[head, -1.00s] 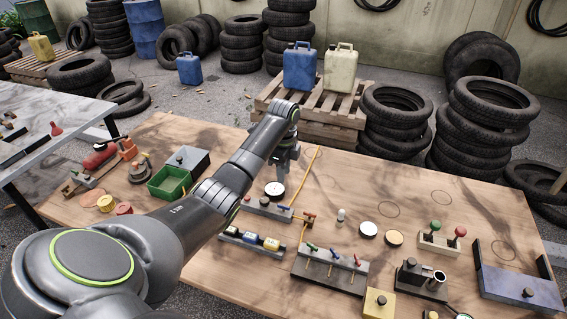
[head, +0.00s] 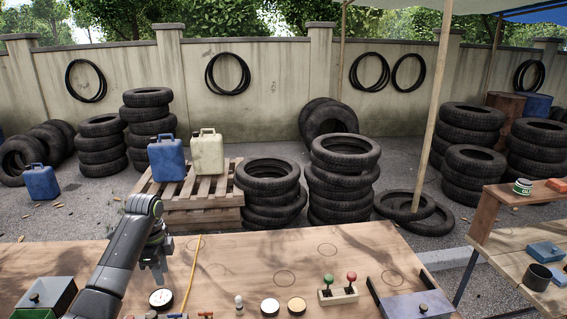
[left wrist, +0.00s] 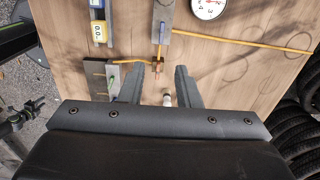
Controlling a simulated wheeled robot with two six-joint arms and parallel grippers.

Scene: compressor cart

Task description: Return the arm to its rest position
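My left arm (head: 122,252) reaches in from the lower left of the head view. Its gripper (head: 160,276) points down above the wooden table, just behind a round white gauge (head: 160,298). In the left wrist view the two fingers of the left gripper (left wrist: 157,76) stand apart with nothing held between them. Beyond the fingers lie the tabletop, a brown-orange valve piece (left wrist: 157,67) and a small white bulb-like part (left wrist: 167,100). The gauge also shows at the top of the wrist view (left wrist: 208,8). My right gripper is in neither view.
The wooden table (head: 340,246) carries a block with green and red knobs (head: 338,294), round discs (head: 297,305) and a grey-blue bracket (head: 415,305). A yellow rod (head: 192,268) lies near the gripper. Tyre stacks (head: 342,180) and a pallet with jerrycans (head: 208,155) stand behind.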

